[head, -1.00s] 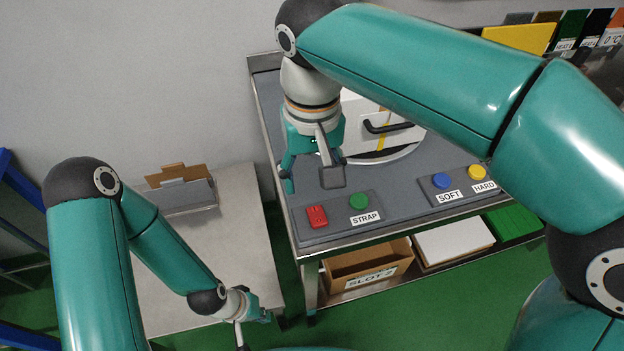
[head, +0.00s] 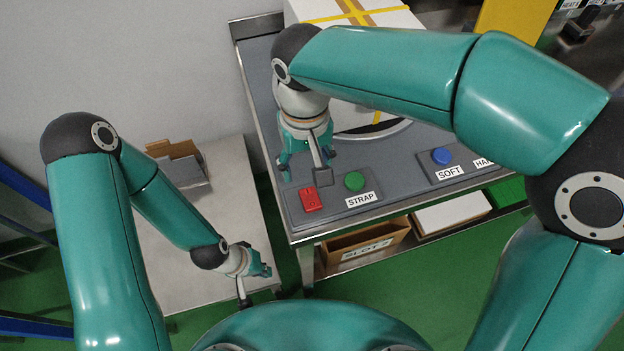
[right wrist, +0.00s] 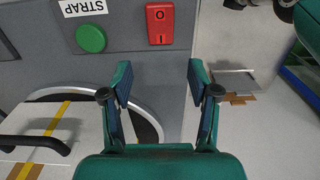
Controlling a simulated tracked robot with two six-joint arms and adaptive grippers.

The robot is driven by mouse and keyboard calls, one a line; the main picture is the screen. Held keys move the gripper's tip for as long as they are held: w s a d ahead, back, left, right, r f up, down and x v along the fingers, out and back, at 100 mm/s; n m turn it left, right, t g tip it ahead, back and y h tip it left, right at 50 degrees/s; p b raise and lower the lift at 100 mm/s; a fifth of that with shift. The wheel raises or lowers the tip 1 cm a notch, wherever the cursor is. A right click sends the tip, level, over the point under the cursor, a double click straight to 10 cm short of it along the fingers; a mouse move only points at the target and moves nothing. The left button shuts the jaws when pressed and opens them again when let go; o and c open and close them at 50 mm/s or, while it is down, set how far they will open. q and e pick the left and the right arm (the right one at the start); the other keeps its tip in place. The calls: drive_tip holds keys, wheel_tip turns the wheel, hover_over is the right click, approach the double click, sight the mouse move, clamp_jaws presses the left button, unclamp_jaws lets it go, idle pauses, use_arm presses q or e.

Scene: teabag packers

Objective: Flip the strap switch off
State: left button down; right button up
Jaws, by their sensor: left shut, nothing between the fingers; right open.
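The strap switch is a red rocker marked O and I (head: 310,198), on a grey panel beside a green button (head: 354,181) and the STRAP label (head: 361,200). In the right wrist view the switch (right wrist: 160,23) lies ahead of the fingertips, roughly in line with the gap between them; which side is pressed cannot be told. My right gripper (head: 306,166) is open and empty, just behind the switch panel and apart from the switch. Its spread fingers show in the right wrist view (right wrist: 160,80). My left gripper (head: 266,270) is shut and empty, near the side table's front corner.
A white box with yellow tape (head: 352,14) stands at the back of the steel-edged table. A blue button (head: 441,156) with the SOFT label sits to the right. Below is a cardboard SLOT 2 box (head: 365,248). The side table (head: 210,262) holds a small cardboard-and-grey bin.

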sight(308, 188)
wheel_tip(308, 188, down, 6)
drive_tip(key=shift+f, duration=0.2)
clamp_jaws()
use_arm(q)
wheel_tip(308, 188, down, 11)
drive_tip(key=b, duration=1)
drive_tip(key=shift+b, duration=0.4)
use_arm(e)
drive_tip(key=t, duration=0.2)
drive_tip(key=s+t+y, duration=0.1)
drive_tip(key=t, duration=0.1)
drive_tip(key=shift+s+d+r, duration=0.1)
drive_tip(key=shift+d+r, duration=0.05)
use_arm(q)
drive_tip(key=shift+f, duration=0.15)
use_arm(e)
drive_tip(key=shift+r, duration=0.25)
